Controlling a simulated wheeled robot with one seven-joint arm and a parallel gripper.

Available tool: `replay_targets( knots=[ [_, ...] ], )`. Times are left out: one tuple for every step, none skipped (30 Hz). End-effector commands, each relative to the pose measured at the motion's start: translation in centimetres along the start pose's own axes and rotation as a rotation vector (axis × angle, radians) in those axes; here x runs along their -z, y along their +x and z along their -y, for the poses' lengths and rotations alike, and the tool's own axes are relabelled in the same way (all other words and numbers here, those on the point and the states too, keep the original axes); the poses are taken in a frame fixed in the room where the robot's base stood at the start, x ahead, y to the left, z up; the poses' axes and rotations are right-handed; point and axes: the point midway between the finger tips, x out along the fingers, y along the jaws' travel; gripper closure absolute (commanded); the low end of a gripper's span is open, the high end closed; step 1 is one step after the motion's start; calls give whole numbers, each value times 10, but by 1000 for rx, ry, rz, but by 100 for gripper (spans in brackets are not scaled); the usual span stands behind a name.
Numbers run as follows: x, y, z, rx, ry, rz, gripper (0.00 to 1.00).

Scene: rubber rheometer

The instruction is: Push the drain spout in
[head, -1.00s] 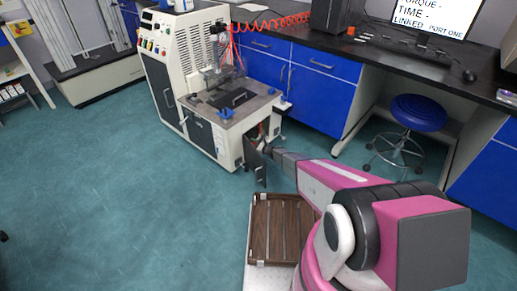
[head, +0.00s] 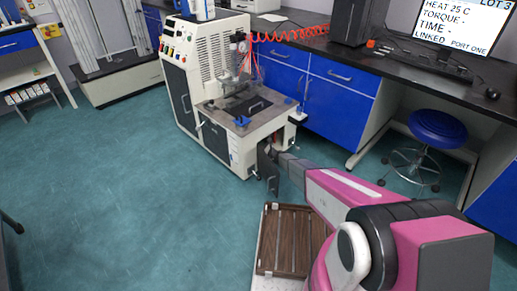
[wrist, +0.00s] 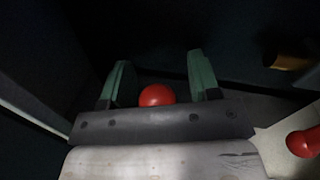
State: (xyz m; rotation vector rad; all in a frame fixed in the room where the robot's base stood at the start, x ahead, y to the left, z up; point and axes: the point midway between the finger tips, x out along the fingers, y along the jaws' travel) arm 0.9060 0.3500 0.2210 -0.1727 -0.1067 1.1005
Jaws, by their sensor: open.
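The rheometer (head: 222,85) is a cream cabinet machine. My arm reaches to the open compartment at its lower right, where a dark panel (head: 268,168) stands. The compartment hides my gripper's fingertips in the head view. In the wrist view my gripper (wrist: 158,76) shows two green fingers, spread apart. A red ball-shaped part (wrist: 157,95) appears between them; I cannot tell whether they touch it. A brass-coloured part (wrist: 290,60) is at the upper right, apart from the fingers. I cannot tell which part is the drain spout.
A second red rounded part (wrist: 304,143) is at the wrist view's right edge. Dark walls surround the gripper closely. A brown slatted tray (head: 290,240) is below my arm.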

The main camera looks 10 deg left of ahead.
Motion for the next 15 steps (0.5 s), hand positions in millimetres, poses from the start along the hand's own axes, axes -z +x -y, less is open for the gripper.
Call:
replay_targets(
  knots=[
    [0,-1,0,0,0,0,44],
    [0,-2,0,0,0,0,44],
    [0,-3,0,0,0,0,44],
    [0,-4,0,0,0,0,44],
    [0,-6,0,0,0,0,44],
    [0,-9,0,0,0,-1,44],
    [-1,-12,-1,1,0,-1,44],
    [-1,-15,-1,1,0,-1,44],
    [-1,-20,-1,0,0,-1,44],
    [-1,-24,-1,0,0,-1,44],
    [-1,-29,-1,0,0,-1,44],
    [-1,-36,-1,0,0,-1,44],
    [-1,-42,-1,1,0,-1,44],
    [-1,-47,-1,1,0,-1,44],
    [-1,-55,-1,1,1,-1,44]
  ],
)
